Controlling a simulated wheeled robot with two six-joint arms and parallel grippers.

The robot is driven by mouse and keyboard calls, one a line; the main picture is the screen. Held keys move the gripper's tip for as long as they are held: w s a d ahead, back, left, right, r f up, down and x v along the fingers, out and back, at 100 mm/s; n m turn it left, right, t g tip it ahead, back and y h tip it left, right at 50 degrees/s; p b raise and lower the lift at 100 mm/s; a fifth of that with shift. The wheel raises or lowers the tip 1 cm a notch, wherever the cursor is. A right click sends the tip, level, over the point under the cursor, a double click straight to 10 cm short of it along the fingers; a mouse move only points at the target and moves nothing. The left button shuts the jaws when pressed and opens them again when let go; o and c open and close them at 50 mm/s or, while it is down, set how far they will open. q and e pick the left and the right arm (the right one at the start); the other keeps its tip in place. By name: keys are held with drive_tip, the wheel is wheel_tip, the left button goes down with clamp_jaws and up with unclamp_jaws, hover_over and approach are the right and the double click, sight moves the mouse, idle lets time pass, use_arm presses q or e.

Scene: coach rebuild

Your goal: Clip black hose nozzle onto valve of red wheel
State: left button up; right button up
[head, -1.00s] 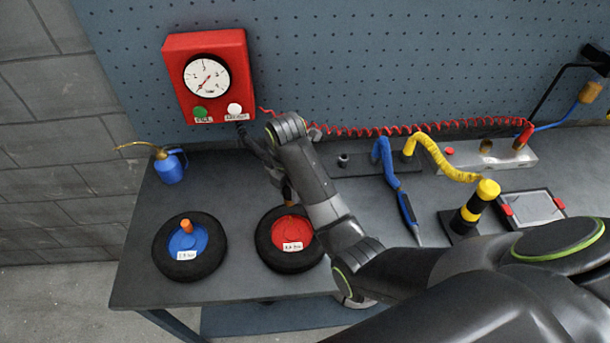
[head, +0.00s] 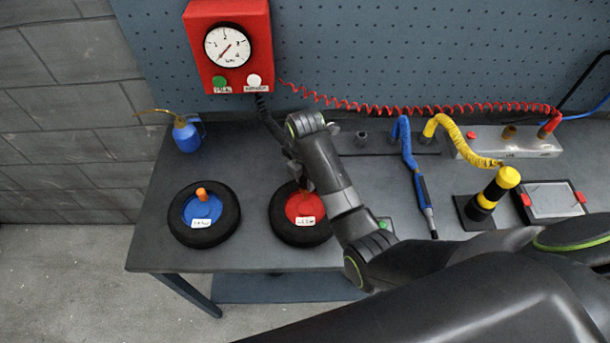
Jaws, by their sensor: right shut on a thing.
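The red wheel (head: 305,207), a black tyre with a red hub and a white label, lies flat on the bench. Its valve area is mostly hidden behind my right arm and gripper. My right gripper (head: 298,172) is shut on the black hose nozzle, just above the back of the red hub. The fingertips and nozzle are dark and small, and I cannot tell whether the nozzle touches the valve. The black hose (head: 268,120) runs from the red gauge box (head: 203,75) down to my gripper. My left gripper is not in view.
The blue wheel (head: 203,210) with an orange valve cap lies to the left. A blue oil can (head: 186,137) stands behind it. A blue tool (head: 425,195), a yellow-and-black nozzle on a stand (head: 490,195) and a framed tray (head: 552,200) are to the right.

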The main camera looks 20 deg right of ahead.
drive_tip(key=shift+f, duration=0.25)
idle(0.5)
drive_tip(key=shift+w+f, duration=0.1)
drive_tip(key=shift+f, duration=1.05)
drive_tip(key=o, duration=1.1)
